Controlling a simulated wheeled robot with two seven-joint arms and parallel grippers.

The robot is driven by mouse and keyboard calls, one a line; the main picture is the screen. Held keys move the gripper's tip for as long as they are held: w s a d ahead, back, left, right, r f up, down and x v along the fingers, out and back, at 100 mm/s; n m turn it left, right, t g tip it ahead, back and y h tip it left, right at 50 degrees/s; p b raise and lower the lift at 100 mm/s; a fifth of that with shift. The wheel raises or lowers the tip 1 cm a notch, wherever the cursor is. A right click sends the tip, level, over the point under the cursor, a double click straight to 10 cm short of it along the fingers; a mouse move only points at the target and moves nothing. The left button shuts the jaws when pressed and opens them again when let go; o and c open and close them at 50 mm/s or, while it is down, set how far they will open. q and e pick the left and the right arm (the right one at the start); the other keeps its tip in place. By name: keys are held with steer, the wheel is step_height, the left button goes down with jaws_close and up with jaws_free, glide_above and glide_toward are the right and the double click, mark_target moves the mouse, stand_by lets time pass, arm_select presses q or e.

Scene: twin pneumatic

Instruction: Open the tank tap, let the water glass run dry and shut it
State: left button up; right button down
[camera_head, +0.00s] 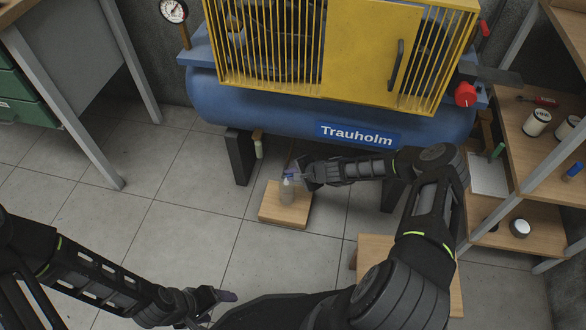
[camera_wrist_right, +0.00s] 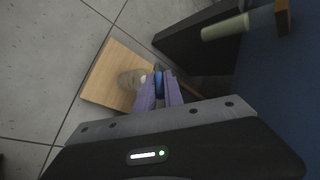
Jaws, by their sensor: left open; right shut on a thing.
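The blue tank (camera_head: 270,103), marked Trauholm, stands at the back. Under it my right gripper (camera_head: 291,175) is shut on a small blue piece (camera_wrist_right: 158,81), which looks like the tap's handle. Whether the tap is open or shut I cannot tell. A clear, greyish jar (camera_head: 287,191) stands on a wooden board on the floor, just below that gripper; its contents are unclear. A pale cylinder (camera_head: 258,147) hangs under the tank by the left leg; it also shows in the right wrist view (camera_wrist_right: 225,28). I cannot tell which is the water glass. My left gripper (camera_head: 222,297) is open and empty.
The wooden board (camera_head: 272,214) lies on grey tiles. The tank's dark left leg (camera_head: 240,157) stands close by. The floor at left centre is clear.

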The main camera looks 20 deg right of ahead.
steer(key=shift+w+a+r+n+g+h+p, duration=0.1)
steer(key=shift+w+r+n+g+h+p, duration=0.1)
steer(key=shift+g+h+p, duration=0.25)
steer(key=shift+w+a+r+n+g+h+p, duration=0.1)
steer(key=shift+r+g+h+p, duration=0.1)
steer(key=shift+g+h+p, duration=0.2)
steer(key=shift+s, duration=0.1)
steer(key=shift+f, duration=0.1)
steer(key=c, duration=1.5)
jaws_free()
steer(key=shift+o, duration=0.2)
steer(key=p+v, duration=0.1)
steer(key=v, duration=0.6)
steer(key=shift+s+r+p, duration=0.2)
steer(key=shift+r+p, duration=0.15)
steer(key=shift+a, duration=0.1)
